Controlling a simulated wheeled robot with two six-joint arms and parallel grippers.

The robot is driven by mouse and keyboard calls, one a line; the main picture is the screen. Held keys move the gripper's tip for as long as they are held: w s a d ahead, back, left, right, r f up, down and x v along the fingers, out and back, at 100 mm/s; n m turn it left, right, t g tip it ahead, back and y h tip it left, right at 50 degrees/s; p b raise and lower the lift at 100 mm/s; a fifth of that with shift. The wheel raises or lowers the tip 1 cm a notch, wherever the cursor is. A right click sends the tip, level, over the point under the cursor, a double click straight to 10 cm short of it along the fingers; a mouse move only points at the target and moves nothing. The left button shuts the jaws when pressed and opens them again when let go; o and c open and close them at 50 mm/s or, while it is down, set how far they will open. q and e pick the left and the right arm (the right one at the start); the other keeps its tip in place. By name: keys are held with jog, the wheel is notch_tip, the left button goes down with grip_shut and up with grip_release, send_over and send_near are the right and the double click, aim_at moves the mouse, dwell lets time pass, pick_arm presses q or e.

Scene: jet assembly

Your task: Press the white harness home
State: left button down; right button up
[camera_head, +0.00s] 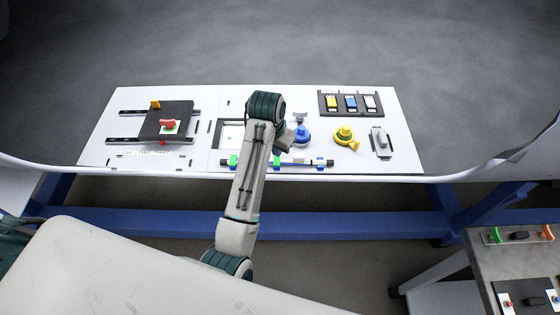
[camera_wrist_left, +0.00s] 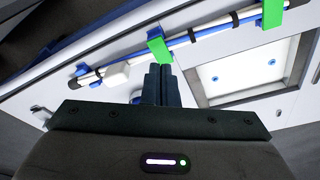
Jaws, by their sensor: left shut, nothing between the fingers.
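The white harness (camera_head: 290,162) is a thin white rod with dark bands along the board's front edge. It shows in the left wrist view (camera_wrist_left: 196,36), running diagonally across the top. It passes at a right green clip (camera_head: 276,161) and a left green clip (camera_head: 233,160); blue holders and a white block (camera_wrist_left: 116,74) are near its other end. I cannot tell how deeply it is seated. My left gripper (camera_wrist_left: 160,70) is shut and empty, its tips close to the harness between the green clip and white block. Contact is unclear. My right gripper is not in view.
A blue round part (camera_head: 302,138) stands just right of my left wrist, with a yellow part (camera_head: 345,135) beyond it. A switch panel (camera_head: 350,103) lies behind. A black plate (camera_head: 168,121) with a red knob is at left. A square frame (camera_wrist_left: 250,72) borders the harness.

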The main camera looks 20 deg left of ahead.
aim_at(276, 162)
pick_arm(q)
jog(key=shift+r, duration=1.95)
jog(key=shift+f, duration=0.1)
jog(key=s+a+f+n+y, duration=0.15)
jog(key=s+a, duration=0.25)
jog(key=s, duration=0.6)
jog(key=s+a+f+t, duration=0.1)
jog(key=s+a+f, duration=0.2)
jog(key=s, duration=0.7)
jog(key=s+a+f, duration=0.2)
jog(key=s+a, duration=0.2)
jog(key=s, duration=0.6)
notch_tip(276, 162, down, 39)
jog(key=a+b, duration=0.2)
jog(key=b, duration=0.6)
jog(key=s+f+g+b, duration=0.1)
jog(key=s+f+b, duration=0.2)
jog(key=s+f, duration=0.6)
jog(key=s+a+f+g+b, duration=0.1)
jog(key=s+f+b, duration=0.2)
jog(key=s+f, duration=0.7)
notch_tip(276, 162, down, 6)
jog(key=shift+a+f+n, duration=0.15)
jog(key=shift+a+n, duration=0.1)
jog(key=shift+n, duration=0.2)
